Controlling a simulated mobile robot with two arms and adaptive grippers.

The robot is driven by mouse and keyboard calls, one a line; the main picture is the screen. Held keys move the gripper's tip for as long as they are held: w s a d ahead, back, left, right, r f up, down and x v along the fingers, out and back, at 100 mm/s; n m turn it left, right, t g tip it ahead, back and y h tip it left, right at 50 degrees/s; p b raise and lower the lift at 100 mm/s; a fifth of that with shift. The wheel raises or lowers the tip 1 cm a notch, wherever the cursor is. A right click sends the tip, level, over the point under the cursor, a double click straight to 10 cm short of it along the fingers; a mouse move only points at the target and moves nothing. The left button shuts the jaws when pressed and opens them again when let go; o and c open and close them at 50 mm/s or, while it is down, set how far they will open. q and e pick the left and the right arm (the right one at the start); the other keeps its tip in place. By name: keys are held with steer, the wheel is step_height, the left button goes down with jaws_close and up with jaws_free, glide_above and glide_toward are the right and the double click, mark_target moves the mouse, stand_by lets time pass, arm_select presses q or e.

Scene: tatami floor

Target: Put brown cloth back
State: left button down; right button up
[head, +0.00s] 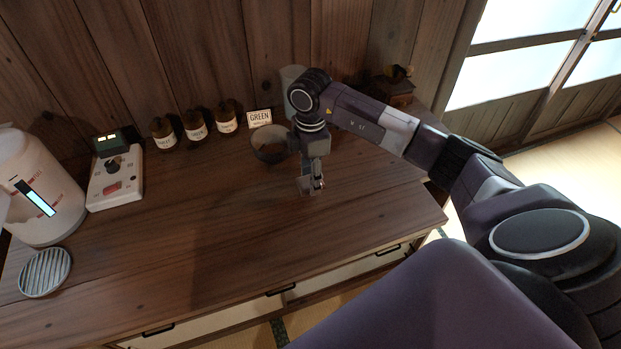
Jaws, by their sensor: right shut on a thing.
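My right gripper (316,183) comes in from the right and points down, low over the wooden counter (190,245). It is shut on a small, dull brownish piece (306,187), which I take to be the brown cloth. The piece is small and partly covered by the fingers, and I cannot tell whether it touches the counter. A round dark bowl (270,152) stands just behind and left of the gripper. My left gripper is out of view.
Several brown labelled bottles (195,124) and a GREEN sign (260,119) line the wall. A grey canister (292,78) and a wooden box (393,92) stand behind my arm. At left are a white dispenser (35,185), a scale-like device (115,182) and a round grille (45,272). The front middle is clear.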

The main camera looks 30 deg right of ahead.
steer(key=shift+f, duration=0.7)
steer(key=shift+f, duration=0.15)
steer(key=o, duration=1.1)
